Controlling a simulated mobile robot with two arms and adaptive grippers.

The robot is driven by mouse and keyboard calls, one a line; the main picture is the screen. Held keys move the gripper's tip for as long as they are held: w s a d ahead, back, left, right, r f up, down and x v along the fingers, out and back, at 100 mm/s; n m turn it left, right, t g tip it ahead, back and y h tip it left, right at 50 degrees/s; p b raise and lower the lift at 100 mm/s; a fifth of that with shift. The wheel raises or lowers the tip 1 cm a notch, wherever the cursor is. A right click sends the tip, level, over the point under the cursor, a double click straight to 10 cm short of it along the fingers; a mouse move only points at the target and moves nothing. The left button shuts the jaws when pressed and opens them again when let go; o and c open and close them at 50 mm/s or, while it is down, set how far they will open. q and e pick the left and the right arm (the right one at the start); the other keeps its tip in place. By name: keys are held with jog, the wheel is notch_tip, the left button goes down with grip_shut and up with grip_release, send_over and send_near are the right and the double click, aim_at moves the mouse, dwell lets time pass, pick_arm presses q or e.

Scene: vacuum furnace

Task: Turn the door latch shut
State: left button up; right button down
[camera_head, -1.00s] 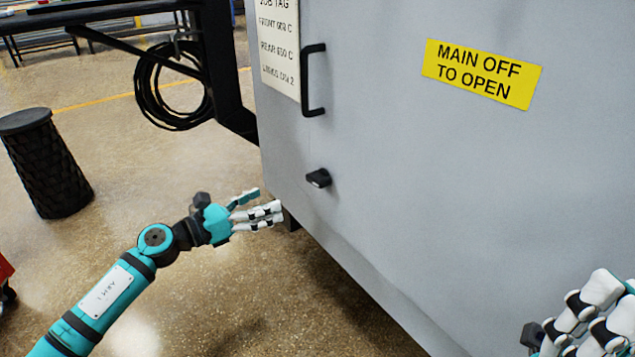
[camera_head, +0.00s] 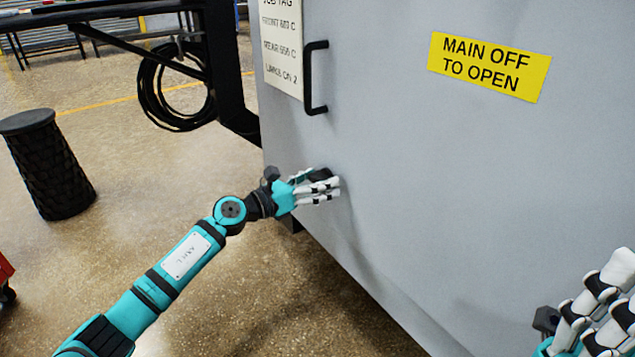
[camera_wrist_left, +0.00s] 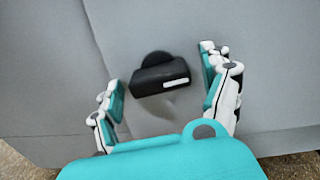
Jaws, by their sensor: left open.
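The door latch is a small black knob with a white mark on its face. In the left wrist view the latch (camera_wrist_left: 160,77) sits between the spread fingers of my left gripper (camera_wrist_left: 165,90), with a gap on both sides. In the head view my left gripper (camera_head: 322,186) is at the grey door (camera_head: 420,170), in front of the latch (camera_head: 322,174), which is mostly hidden behind the fingers. My left gripper is open and empty. My right gripper (camera_head: 605,300) shows at the lower right, partly cut off by the frame, with nothing visible in it.
A black door handle (camera_head: 314,78) is above the latch, beside a white job tag (camera_head: 283,40). A yellow sign (camera_head: 489,67) is on the door. A black cable coil (camera_head: 172,88) hangs at left; a dark bin (camera_head: 45,165) stands on the floor.

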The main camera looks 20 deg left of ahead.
pick_arm(q)
jog(key=c, duration=1.2)
